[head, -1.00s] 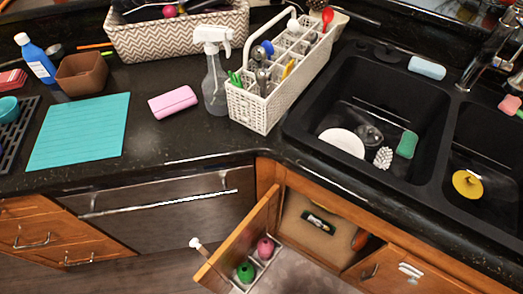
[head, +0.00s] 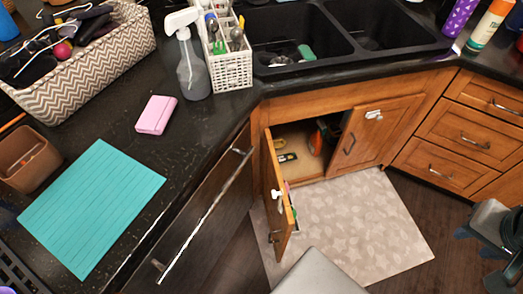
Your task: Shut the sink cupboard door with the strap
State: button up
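The wooden sink cupboard door (head: 270,175) stands open, swung out from the left side of the cupboard and seen nearly edge-on. A small white fitting (head: 277,194), possibly part of the strap, sticks out near its free edge. Another white strap-like piece (head: 373,114) is on the shut right-hand door (head: 385,128), near its top. Whether the two pieces form one strap I cannot tell. The cupboard opening (head: 305,145) shows a few items inside. My gripper cannot be made out in the head view.
A patterned light mat (head: 360,225) lies on the floor before the cupboard. A grey flat-topped shape (head: 320,275) is at the bottom. A dark mechanical shape (head: 490,235) stands at the right edge. Drawers (head: 470,135) to the right are shut.

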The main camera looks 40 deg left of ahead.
aim_at(282, 224)
jog(key=k, duration=0.55)
jog(key=u, duration=1.5)
jog(key=i, duration=0.5)
jog(key=u, duration=0.05)
jog(key=k, duration=1.1)
jog(key=z, duration=0.65)
jog(key=i, duration=0.55)
jog(key=u, duration=0.25)
